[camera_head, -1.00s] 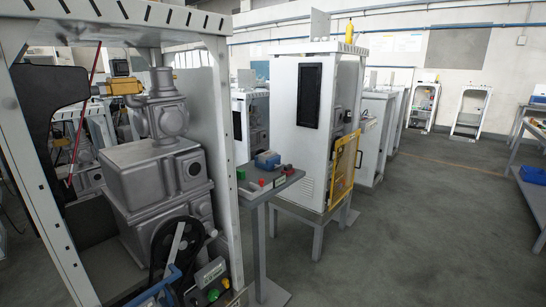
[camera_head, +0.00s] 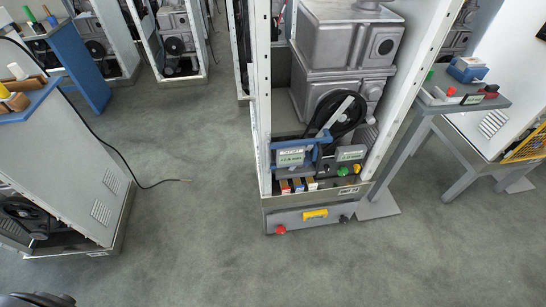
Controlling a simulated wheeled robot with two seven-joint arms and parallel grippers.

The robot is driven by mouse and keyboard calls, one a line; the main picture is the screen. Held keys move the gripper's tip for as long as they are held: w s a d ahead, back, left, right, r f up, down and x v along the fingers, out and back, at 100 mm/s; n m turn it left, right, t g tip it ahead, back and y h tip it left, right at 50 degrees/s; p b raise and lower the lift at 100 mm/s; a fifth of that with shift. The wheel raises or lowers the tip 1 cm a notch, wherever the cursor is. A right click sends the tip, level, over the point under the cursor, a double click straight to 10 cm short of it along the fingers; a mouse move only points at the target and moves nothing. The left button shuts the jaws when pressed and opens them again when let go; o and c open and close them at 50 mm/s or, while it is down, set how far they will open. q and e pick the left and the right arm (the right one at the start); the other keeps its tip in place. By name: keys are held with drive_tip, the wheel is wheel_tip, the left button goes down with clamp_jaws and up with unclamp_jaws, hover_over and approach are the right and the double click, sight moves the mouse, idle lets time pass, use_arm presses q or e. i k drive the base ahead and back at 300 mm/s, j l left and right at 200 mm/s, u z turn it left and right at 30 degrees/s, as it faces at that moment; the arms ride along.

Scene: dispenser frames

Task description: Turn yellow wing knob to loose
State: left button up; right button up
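A yellow bar-shaped piece (camera_head: 315,213), the likely wing knob, lies roughly level on the grey front base panel of the open dispenser frame. A red knob (camera_head: 280,229) is to its left and a black knob (camera_head: 343,219) to its right. Which way the wing knob is set is too small to tell. Neither gripper can be made out. A dark curved shape at the bottom left edge may be part of my arm.
The dispenser frame (camera_head: 258,110) holds grey housings and a black pulley (camera_head: 340,112). A grey side table (camera_head: 445,103) stands to its right. Another cabinet (camera_head: 75,165) stands at left, with a black hose on the floor. The floor in front is clear.

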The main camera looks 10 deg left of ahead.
sight(357, 167)
drive_tip(key=z, duration=0.25)
drive_tip(key=k+l+u, duration=0.15)
drive_tip(key=l, duration=0.2)
drive_tip(key=k+l+u, duration=0.15)
drive_tip(key=l, duration=0.2)
drive_tip(key=i+l, duration=0.15)
drive_tip(key=l, duration=0.2)
drive_tip(key=i+l, duration=0.15)
drive_tip(key=l, duration=0.2)
drive_tip(key=i+l, duration=0.1)
drive_tip(key=l, duration=0.25)
drive_tip(key=i+l+z, duration=0.1)
drive_tip(key=l, duration=0.25)
drive_tip(key=i+l, duration=0.2)
drive_tip(key=l, duration=0.15)
